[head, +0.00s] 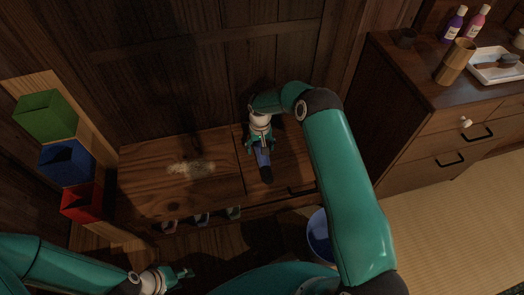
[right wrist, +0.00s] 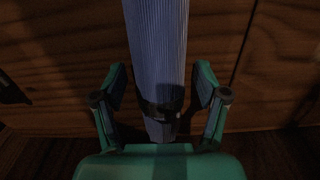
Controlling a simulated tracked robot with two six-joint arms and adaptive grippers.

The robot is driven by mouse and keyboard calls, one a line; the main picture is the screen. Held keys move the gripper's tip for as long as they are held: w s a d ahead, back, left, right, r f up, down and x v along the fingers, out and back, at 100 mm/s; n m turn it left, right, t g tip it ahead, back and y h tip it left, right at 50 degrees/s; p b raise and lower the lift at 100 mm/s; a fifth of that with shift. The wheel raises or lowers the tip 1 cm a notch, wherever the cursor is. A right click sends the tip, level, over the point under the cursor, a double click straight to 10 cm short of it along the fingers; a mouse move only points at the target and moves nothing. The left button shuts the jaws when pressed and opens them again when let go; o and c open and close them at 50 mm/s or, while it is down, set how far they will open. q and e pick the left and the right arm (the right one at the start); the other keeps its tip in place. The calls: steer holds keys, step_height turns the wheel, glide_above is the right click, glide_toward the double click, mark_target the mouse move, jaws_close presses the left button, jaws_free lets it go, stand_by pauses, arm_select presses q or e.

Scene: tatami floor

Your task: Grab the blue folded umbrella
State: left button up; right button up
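The blue folded umbrella (head: 264,163) lies on the low wooden cabinet, right of its middle, and its dark end points toward me. In the right wrist view the ribbed umbrella (right wrist: 158,45) runs lengthwise between the fingers, with a dark band near its lower end. My right gripper (head: 260,146) is over the umbrella. In the right wrist view its fingers (right wrist: 160,88) stand open on either side, with a narrow gap at each side. My left gripper (head: 184,273) is low at the left, away from the umbrella; its finger opening is too small to tell.
Green (head: 46,117), blue (head: 66,163) and red (head: 82,202) boxes stand at the left. A blue bucket (head: 319,236) is partly hidden by my right arm. A drawer chest (head: 420,125) at the right carries bottles, a wooden cup (head: 455,62) and a white tray (head: 484,77).

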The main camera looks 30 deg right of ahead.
steer(key=c, duration=1.2)
steer(key=shift+o, duration=0.2)
steer(key=shift+r, duration=0.1)
